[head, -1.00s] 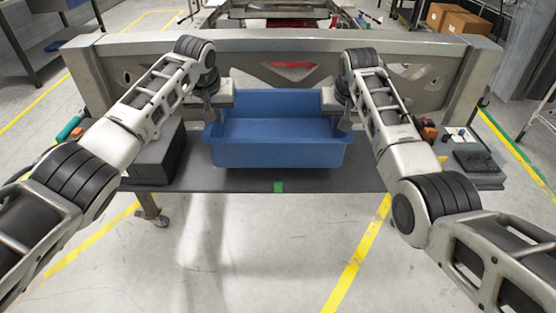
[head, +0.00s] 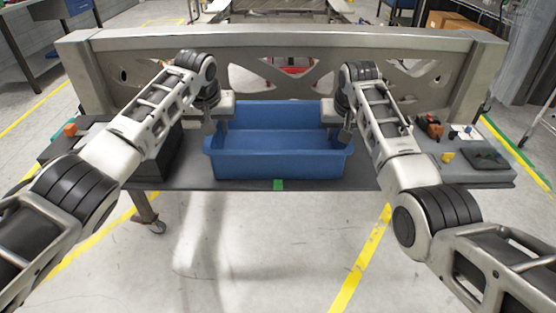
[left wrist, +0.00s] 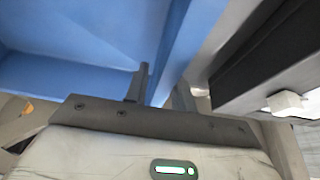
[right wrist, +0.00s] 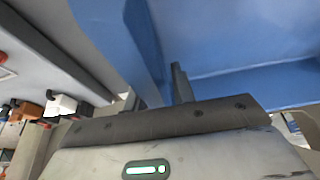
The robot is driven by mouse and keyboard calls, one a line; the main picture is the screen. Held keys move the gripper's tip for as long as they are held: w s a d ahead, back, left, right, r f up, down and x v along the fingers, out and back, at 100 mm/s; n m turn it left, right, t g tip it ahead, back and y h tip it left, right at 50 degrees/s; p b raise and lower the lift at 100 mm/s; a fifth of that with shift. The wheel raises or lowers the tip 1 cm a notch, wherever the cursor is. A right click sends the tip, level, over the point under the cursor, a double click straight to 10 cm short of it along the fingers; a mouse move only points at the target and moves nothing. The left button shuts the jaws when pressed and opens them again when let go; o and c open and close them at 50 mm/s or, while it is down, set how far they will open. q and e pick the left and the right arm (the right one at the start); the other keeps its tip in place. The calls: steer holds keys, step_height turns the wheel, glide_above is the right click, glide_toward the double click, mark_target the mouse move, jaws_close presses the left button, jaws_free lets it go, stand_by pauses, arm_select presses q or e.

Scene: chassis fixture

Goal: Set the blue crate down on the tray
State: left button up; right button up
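The blue crate (head: 278,165) is upright and level in the middle of the head view, low over the grey tray (head: 362,176). Its base looks at or very near the tray surface; I cannot tell if it fully touches. My left gripper (head: 210,124) is at the crate's left side wall and my right gripper (head: 345,132) at its right side wall. The crate also fills the upper part of the left wrist view (left wrist: 80,40) and right wrist view (right wrist: 225,40). It looks empty.
A grey metal beam (head: 290,42) with cut-outs stands behind the crate. A black block (head: 158,160) lies left of the crate. Small orange, yellow and dark parts (head: 447,156) lie at the tray's right end. A green mark (head: 278,184) is on the front edge.

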arm_select(q)
steer(key=shift+r, duration=0.15)
arm_select(e)
steer(key=v, duration=1.2)
steer(key=shift+s, duration=0.1)
arm_select(q)
steer(key=v, duration=1.1)
steer(key=shift+s+r, duration=0.3)
